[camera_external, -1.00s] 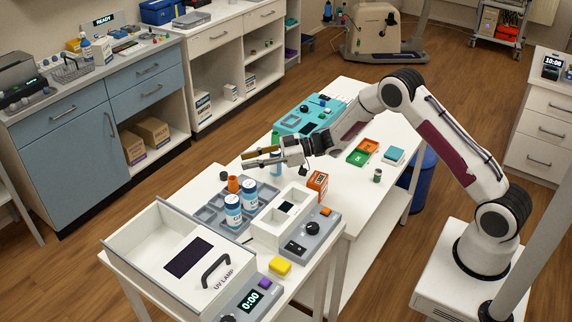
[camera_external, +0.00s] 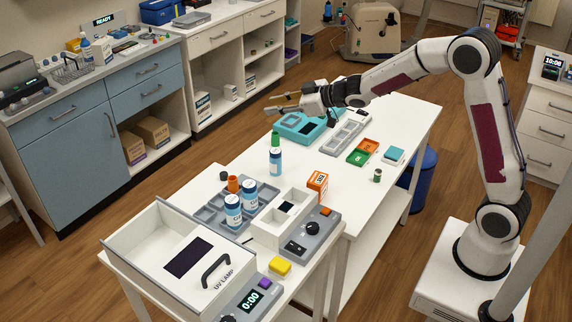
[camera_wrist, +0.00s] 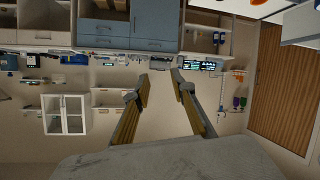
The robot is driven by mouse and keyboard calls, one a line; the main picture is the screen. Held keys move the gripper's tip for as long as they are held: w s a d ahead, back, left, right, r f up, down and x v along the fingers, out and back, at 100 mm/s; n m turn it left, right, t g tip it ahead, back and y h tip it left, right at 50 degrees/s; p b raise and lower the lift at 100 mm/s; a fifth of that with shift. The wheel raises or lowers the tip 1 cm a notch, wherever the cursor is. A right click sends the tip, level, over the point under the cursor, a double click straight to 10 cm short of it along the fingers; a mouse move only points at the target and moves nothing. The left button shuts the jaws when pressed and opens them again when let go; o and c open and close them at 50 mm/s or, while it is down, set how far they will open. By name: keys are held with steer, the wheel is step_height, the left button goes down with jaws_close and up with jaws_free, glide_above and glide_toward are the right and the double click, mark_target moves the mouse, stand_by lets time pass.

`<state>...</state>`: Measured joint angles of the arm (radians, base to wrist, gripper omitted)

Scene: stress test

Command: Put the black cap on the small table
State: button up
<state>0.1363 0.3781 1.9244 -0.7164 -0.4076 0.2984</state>
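A small black cap (camera_external: 223,175) stands on the white table top (camera_external: 207,184), just behind the grey tray and left of an orange cap-like piece. It looks upright and nothing touches it. My gripper (camera_external: 282,104) is up in the air over the back of the long white table, well away from the cap. In the wrist view its two fingers (camera_wrist: 162,88) are spread with nothing between them, and neither the cap nor a table top can be made out there. Which surface is the small table is not clear.
A grey tray (camera_external: 205,214) holds two white-and-blue bottles (camera_external: 233,211). A blue bottle with a green cap (camera_external: 275,161) stands alone. A white open box with a UV lamp lid (camera_external: 204,262) is at the front left. A teal case (camera_external: 291,126) and grey rack (camera_external: 345,132) lie at the back.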

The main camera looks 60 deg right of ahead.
steer(key=s+d+r+m+g+h, duration=0.2)
steer(key=s+r, duration=0.1)
steer(key=s, duration=0.8)
steer(key=s+d+r+m+g+h, duration=0.1)
steer(key=s+r+m+h, duration=0.15)
steer(key=s, duration=0.75)
steer(key=s+a+f+g, duration=0.1)
steer(key=s, duration=0.7)
steer(key=s+a+f+g+y, duration=0.1)
steer(key=s+a+f+g, duration=0.1)
steer(key=s, duration=0.7)
steer(key=s+a+f+g+y, duration=0.1)
steer(key=s+a+f, duration=0.1)
steer(key=s, duration=0.7)
steer(key=shift+a+g, duration=0.25)
steer(key=shift+g, duration=0.05)
